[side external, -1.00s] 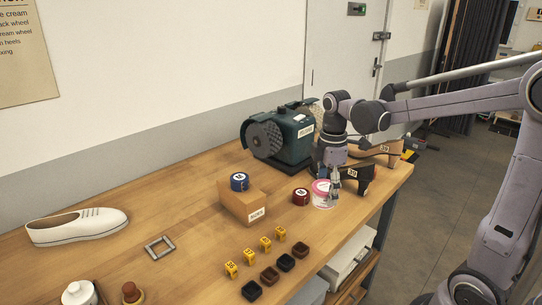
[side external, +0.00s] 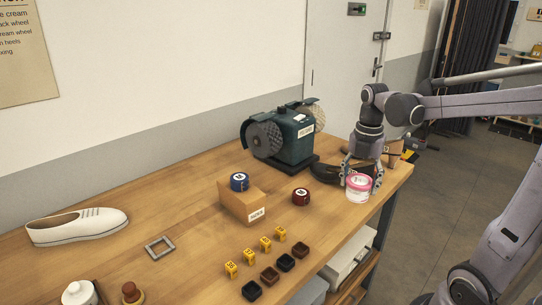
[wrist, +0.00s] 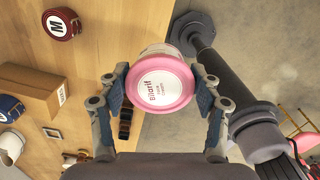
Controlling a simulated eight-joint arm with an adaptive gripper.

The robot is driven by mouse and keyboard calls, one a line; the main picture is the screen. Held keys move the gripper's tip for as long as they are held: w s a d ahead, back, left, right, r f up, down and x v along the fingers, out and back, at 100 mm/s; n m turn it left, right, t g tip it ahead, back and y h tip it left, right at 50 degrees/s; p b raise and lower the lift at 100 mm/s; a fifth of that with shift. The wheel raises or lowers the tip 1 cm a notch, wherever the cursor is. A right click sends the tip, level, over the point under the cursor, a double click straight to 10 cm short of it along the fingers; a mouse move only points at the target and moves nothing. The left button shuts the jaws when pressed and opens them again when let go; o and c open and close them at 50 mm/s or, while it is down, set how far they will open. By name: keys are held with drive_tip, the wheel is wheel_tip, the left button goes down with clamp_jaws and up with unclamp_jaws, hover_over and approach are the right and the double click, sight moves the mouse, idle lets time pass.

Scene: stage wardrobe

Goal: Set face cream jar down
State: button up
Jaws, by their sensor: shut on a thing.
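The face cream jar (side external: 358,188) is white with a pink lid. In the wrist view its lid (wrist: 162,85) faces the camera, with readable lettering. My gripper (side external: 362,180) is shut on the jar, one finger on each side; the wrist view also shows both fingers (wrist: 162,92) against it. The jar is upright or nearly so, near the right end of the wooden workbench (side external: 190,215). I cannot tell whether its base touches the bench top.
A dark red tin (side external: 300,197) and a cardboard box (side external: 243,202) bearing a blue tin (side external: 239,182) stand left of the jar. A green buffing machine (side external: 287,140) stands behind. Yellow markers (side external: 248,256) and small dark blocks (side external: 270,274) line the front. The bench's right edge is close.

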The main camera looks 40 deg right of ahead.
drive_tip(key=w+a+f, duration=0.2)
drive_tip(key=a, duration=0.1)
drive_tip(key=w+a+f, duration=0.2)
drive_tip(key=w, duration=0.1)
drive_tip(key=w+a+f, duration=0.2)
drive_tip(key=a+f, duration=0.1)
drive_tip(key=shift+w+a, duration=0.35)
drive_tip(key=shift+w, duration=0.05)
drive_tip(key=shift+f, duration=1.8)
drive_tip(key=o, duration=1.2)
drive_tip(key=shift+f, duration=0.15)
drive_tip(key=shift+o, duration=0.2)
